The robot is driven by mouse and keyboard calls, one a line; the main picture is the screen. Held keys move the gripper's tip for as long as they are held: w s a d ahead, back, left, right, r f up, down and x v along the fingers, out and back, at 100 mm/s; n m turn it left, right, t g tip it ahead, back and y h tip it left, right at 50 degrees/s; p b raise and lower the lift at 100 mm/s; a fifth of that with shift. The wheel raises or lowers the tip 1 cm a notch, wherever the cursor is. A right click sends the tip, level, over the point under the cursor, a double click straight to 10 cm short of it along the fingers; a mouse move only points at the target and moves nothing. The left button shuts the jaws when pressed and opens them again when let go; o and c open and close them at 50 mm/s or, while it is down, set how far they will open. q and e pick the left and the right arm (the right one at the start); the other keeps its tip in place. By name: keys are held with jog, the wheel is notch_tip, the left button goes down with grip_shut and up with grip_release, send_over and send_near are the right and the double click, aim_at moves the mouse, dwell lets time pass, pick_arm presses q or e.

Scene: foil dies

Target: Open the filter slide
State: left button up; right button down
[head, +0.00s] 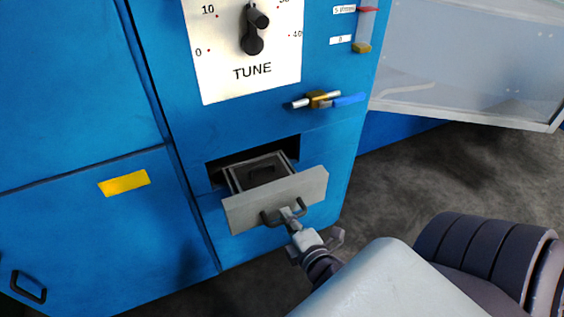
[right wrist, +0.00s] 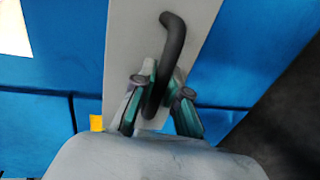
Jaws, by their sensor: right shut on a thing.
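The filter slide (head: 275,199) is a grey drawer-like tray in the lower part of the blue machine. It stands pulled out of its dark slot, and its inside with a small dark handle shows behind the front plate. My right gripper (head: 290,214) is at the dark bar handle on the front plate. In the right wrist view the right gripper (right wrist: 160,105) is shut on this black handle (right wrist: 172,50), with a finger on each side, against the grey front plate (right wrist: 130,40). My left gripper is not in view.
Above the slot are a blue-handled valve (head: 318,100) and a TUNE dial (head: 252,42). A yellow label (head: 124,183) marks the panel at left. A clear panel (head: 465,60) stands at upper right. Grey floor (head: 420,180) lies open at right.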

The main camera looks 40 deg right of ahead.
jog(key=shift+s, duration=0.3)
jog(key=c, duration=1.2)
grip_release()
